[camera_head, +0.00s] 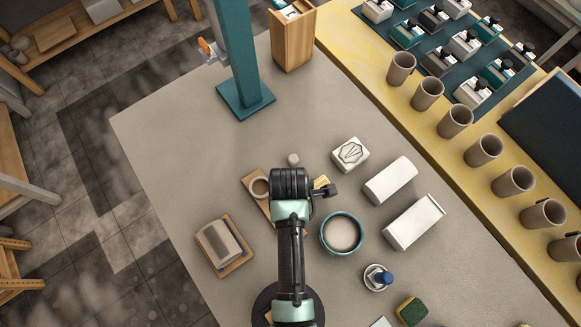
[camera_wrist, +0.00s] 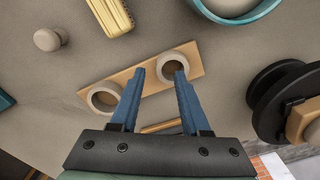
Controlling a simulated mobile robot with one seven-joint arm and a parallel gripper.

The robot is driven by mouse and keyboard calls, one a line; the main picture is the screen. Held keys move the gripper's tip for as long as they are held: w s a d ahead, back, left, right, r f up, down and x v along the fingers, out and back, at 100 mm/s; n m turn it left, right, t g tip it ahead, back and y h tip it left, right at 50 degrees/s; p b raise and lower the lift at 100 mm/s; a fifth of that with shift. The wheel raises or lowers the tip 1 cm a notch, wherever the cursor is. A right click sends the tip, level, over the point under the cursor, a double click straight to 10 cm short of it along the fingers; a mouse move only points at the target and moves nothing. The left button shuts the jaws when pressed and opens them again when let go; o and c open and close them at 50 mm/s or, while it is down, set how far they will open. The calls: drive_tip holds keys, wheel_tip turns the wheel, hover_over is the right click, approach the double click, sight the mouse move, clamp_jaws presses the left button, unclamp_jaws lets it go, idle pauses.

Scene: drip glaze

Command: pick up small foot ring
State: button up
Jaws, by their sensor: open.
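A wooden board (camera_wrist: 141,83) carries two pale clay rings. The ring on the right in the wrist view (camera_wrist: 173,61) looks slightly smaller, so I take it for the small foot ring; the arm hides it in the head view. The larger-looking ring (camera_wrist: 103,97) is at the board's left, and also shows in the head view (camera_head: 259,187). My gripper (camera_wrist: 159,74) is open above the board, its fingers pointing at it. The right fingertip overlaps the smaller ring's lower edge; the left fingertip lies between the rings. Contact cannot be told.
A grey knob (camera_wrist: 47,39), a yellow-bristled brush (camera_wrist: 114,17) and a teal-rimmed bowl (camera_head: 341,232) stand near the board. A clay block on a wooden board (camera_head: 235,265) and white blocks (camera_head: 390,180) lie farther off. The table's upper left (camera_head: 180,130) is clear.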

drive_tip(key=shift+w+f, duration=0.1)
drive_tip(key=shift+f, duration=1.2)
drive_tip(key=shift+c, duration=0.2)
clamp_jaws()
